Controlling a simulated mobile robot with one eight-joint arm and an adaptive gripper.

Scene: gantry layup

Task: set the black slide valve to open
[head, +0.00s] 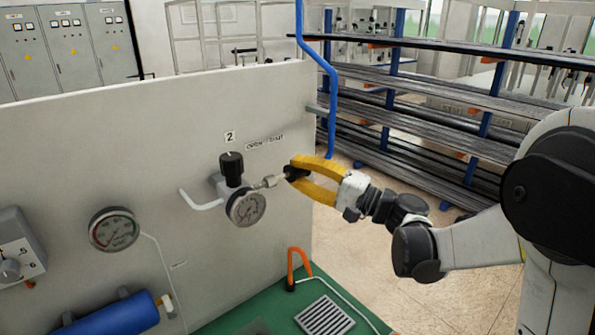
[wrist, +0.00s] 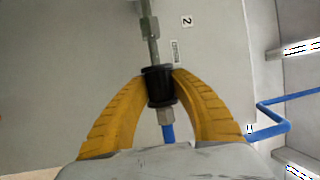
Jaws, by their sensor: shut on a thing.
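The black slide valve (head: 292,174) is a short dark sleeve on a thin metal line, right of the gauge on the grey panel. In the wrist view the sleeve (wrist: 159,86) sits between metal fittings, with blue tube at its near end. My gripper (head: 297,172) has yellow fingers shut on the sleeve, one on each side. In the wrist view my gripper (wrist: 160,84) has both fingertips touching it. Small lettering (head: 265,142) on the panel above the valve seems to read open and shut; the fingers partly hide the valve in the head view.
A black-knobbed regulator (head: 231,170) with a round gauge (head: 246,207) is just left of the valve. Another gauge (head: 114,229) and a blue cylinder (head: 110,314) are lower left. An orange hook (head: 299,262) stands below.

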